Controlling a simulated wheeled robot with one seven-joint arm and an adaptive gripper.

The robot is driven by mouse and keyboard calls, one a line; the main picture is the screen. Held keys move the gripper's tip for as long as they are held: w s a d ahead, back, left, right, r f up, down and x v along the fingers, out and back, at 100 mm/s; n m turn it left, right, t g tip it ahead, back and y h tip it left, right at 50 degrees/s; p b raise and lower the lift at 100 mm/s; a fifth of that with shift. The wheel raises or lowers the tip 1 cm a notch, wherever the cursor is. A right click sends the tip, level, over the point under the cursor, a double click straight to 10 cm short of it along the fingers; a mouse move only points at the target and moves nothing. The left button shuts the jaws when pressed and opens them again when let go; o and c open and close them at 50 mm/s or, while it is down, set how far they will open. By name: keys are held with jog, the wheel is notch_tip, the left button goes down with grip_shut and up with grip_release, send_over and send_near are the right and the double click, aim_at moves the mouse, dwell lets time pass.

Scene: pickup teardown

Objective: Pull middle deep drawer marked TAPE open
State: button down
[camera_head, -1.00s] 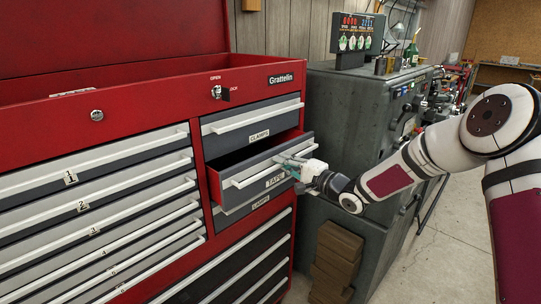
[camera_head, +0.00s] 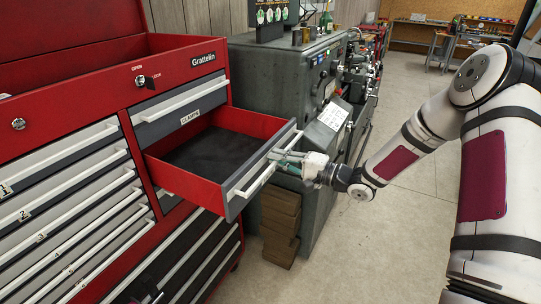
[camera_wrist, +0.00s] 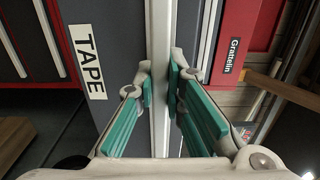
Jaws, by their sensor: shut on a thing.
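The TAPE drawer (camera_head: 217,153) stands far out of the red chest in the head view. Its inside is red-walled with a dark, bare floor. Its TAPE label (camera_wrist: 87,62) shows beside the handle in the wrist view. My gripper (camera_head: 280,160) is at the drawer's front. In the wrist view its green finger pads (camera_wrist: 164,98) are closed on either side of the pale handle bar (camera_wrist: 160,50). The fingers hide part of the handle in the head view.
The CLAMPS drawer (camera_head: 182,110) above is closed. Numbered shallow drawers (camera_head: 75,200) are at the left. A grey machine (camera_head: 280,70) and stacked brown blocks (camera_head: 279,225) stand close behind the open drawer. The floor (camera_head: 370,240) at the right is clear.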

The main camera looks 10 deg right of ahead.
jog(key=c, duration=1.6)
grip_release()
jog(key=shift+c, duration=0.2)
jog(key=v, duration=1.2)
